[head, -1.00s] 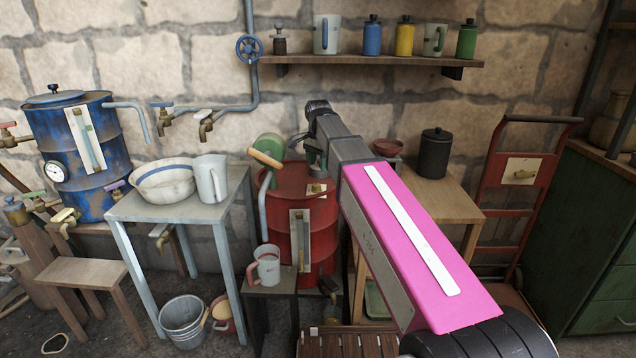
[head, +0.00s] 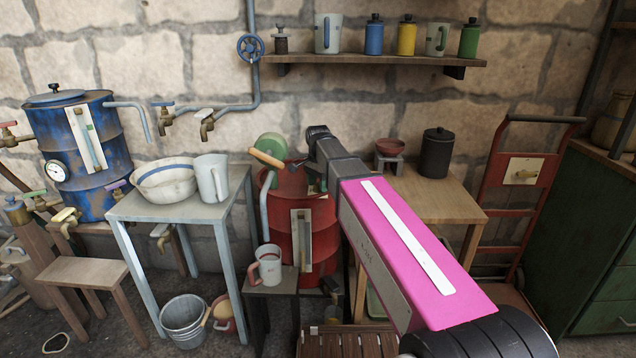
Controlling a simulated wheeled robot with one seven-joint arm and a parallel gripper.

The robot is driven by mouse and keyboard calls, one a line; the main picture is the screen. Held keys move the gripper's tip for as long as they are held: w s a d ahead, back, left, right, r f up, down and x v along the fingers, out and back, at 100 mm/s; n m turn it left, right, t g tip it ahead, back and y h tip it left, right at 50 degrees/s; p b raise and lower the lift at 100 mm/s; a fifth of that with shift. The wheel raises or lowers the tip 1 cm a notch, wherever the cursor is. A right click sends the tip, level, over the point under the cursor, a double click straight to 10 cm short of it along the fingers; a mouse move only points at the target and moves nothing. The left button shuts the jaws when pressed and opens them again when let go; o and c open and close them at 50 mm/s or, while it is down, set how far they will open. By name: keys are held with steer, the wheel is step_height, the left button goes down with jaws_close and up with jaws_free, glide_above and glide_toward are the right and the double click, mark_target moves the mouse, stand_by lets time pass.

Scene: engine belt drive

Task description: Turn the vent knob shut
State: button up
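A red drum (head: 318,243) stands in the middle against the stone wall. A green wheel (head: 271,145) with a wooden handle (head: 266,159) sits at its upper left. My gripper (head: 312,182) is over the drum's top, pointing down, right of the handle. Its fingers are small and dark here, so I cannot tell their opening or whether they touch anything. I cannot make out a vent knob on the red drum; my arm and gripper cover part of its lid.
A grey table (head: 185,209) with a basin (head: 165,181) and a jug (head: 211,177) stands to the left. A mug (head: 266,264) sits on a low stand before the red drum. A wooden table (head: 445,206) with a black canister (head: 436,153) is at the right.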

steer(key=c, duration=0.9)
steer(key=shift+n, duration=0.4)
steer(key=n, duration=0.3)
steer(key=shift+n, duration=0.4)
steer(key=n, duration=0.8)
steer(key=shift+s+n, duration=0.1)
steer(key=shift+n, duration=0.3)
steer(key=shift+d+n, duration=0.1)
steer(key=shift+n, duration=2.2)
